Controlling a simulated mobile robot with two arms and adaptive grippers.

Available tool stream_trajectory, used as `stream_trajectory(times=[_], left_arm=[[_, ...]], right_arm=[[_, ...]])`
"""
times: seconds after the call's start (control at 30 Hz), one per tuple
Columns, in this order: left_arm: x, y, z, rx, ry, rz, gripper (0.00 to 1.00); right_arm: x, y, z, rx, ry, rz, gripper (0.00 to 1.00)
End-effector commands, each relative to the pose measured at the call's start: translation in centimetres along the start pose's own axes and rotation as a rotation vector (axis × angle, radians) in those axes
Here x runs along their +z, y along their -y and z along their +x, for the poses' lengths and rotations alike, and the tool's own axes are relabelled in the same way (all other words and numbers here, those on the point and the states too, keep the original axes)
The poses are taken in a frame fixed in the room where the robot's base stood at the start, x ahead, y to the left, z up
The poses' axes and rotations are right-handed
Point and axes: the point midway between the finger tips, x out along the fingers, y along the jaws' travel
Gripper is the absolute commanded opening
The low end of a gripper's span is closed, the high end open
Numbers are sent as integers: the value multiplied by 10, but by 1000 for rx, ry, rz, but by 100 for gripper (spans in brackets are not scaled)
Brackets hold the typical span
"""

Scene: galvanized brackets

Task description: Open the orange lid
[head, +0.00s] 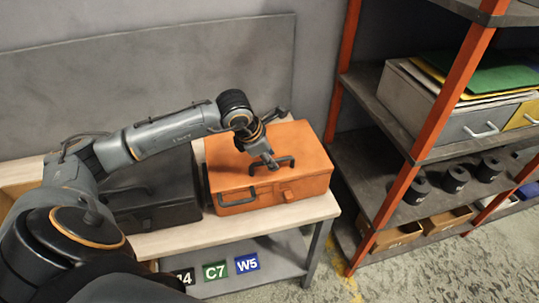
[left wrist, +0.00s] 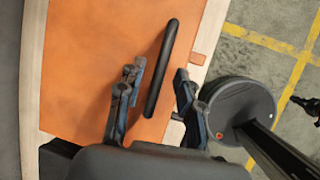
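An orange box with an orange lid (head: 300,141) sits on the bench, and the lid looks shut. A black bar handle (head: 287,161) is on the lid's top. An orange latch (head: 287,195) and another black handle (head: 236,199) are on the front face. My left gripper (head: 268,160) is over the lid by the top handle. In the left wrist view, my left gripper (left wrist: 157,78) is open, with its fingers on either side of a black handle (left wrist: 162,66) over the orange lid (left wrist: 85,55). Contact cannot be told. My right gripper is not seen.
A dark grey case (head: 155,192) stands left of the orange box on the bench (head: 180,240). A shelf unit with orange posts (head: 443,92) stands close on the right. Labelled plates (head: 216,270) show on the lower shelf. A wall panel is behind.

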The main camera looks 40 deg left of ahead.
Motion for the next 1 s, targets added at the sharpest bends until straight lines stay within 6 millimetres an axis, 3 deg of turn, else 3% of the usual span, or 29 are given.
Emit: stream_trajectory(times=[0.17, 0.37, 0.73, 1.0], left_arm=[[0, 0, 0, 0, 0, 0, 36], [0, 0, 0, 0, 0, 0, 0], [1, -2, -2, -5, 0, -3, 0], [9, -15, -21, -90, 0, -42, 0]], right_arm=[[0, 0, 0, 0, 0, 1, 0], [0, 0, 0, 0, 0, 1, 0], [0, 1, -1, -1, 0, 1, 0], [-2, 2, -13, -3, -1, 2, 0]])
